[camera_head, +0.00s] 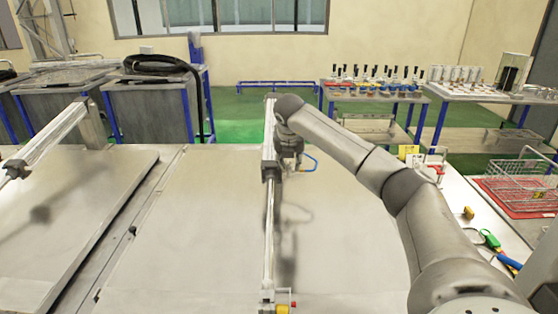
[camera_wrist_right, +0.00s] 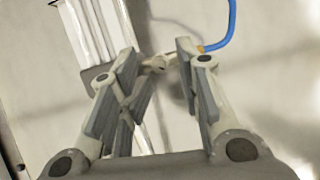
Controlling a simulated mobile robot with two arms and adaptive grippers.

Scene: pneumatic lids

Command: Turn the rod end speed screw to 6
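A long metal pneumatic cylinder (camera_head: 268,200) stands over the right flat lid (camera_head: 180,235). My right gripper (camera_head: 285,168) is beside the cylinder's upper part, partly hidden by its own wrist. In the right wrist view, my right gripper (camera_wrist_right: 157,55) is open, with its fingers apart. A small pale fitting (camera_wrist_right: 158,63) shows between the fingertips; I cannot tell if either finger touches it. The cylinder's end block (camera_wrist_right: 95,45) is left of the fingers. A blue hose (camera_wrist_right: 228,25) runs at the right finger. No screw scale or number is readable. My left gripper is not in view.
A second lid (camera_head: 70,215) with its own cylinder (camera_head: 50,138) is at the left. A wire basket (camera_head: 515,180) stands on the right bench. The lid surface around the cylinder is mostly clear.

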